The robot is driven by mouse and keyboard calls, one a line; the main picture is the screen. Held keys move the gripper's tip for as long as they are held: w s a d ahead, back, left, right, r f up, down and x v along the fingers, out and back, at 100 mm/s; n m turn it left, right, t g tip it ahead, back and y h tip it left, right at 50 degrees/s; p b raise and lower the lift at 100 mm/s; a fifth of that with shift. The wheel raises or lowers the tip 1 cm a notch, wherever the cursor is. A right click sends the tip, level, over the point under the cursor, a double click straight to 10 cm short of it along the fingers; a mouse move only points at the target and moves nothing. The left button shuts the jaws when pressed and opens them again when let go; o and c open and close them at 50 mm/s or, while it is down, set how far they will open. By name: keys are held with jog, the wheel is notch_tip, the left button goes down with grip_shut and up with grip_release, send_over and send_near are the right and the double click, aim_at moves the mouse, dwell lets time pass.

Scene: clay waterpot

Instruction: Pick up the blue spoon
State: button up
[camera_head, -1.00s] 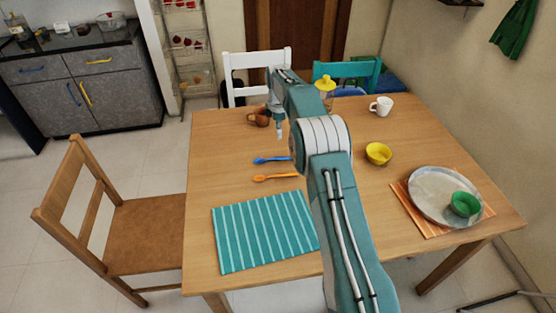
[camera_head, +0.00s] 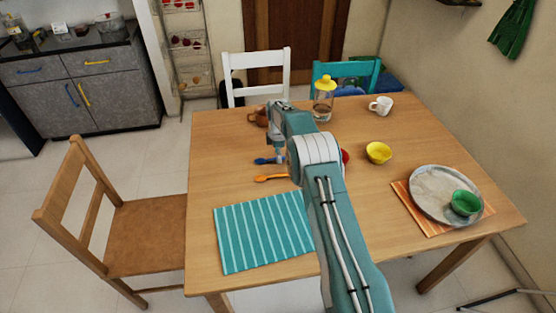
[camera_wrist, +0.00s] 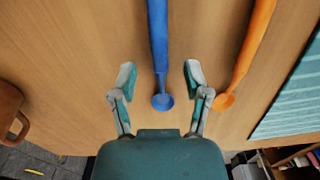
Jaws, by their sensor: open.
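The blue spoon (camera_wrist: 158,50) lies on the wooden table in the wrist view, its bowl end between the open fingers of my gripper (camera_wrist: 159,82) and its handle running up out of the picture. In the head view the blue spoon (camera_head: 263,161) shows at the tip of my gripper (camera_head: 279,155), and my arm hides part of it. My gripper is open, points down and holds nothing. The frames do not show clearly how far the fingertips are above the table.
An orange spoon (camera_wrist: 250,45) lies beside the blue one, close to the right finger. A brown clay pot (camera_head: 258,117) stands behind. A teal striped mat (camera_head: 262,232) lies nearer. A yellow bowl (camera_head: 378,152), white mug (camera_head: 381,105) and glass jar (camera_head: 323,104) stand to the right.

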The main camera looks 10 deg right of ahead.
jog(key=shift+d+f, duration=0.35)
jog(key=shift+f, duration=0.3)
jog(key=shift+a, duration=0.25)
grip_shut()
jog(key=shift+d, duration=0.1)
jog(key=shift+r, duration=0.5)
notch_tip(320, 180, up, 2)
jog(key=shift+r, duration=0.1)
jog(key=s+d+r, duration=0.5)
jog(key=s+r, duration=0.5)
jog(key=s, duration=0.3)
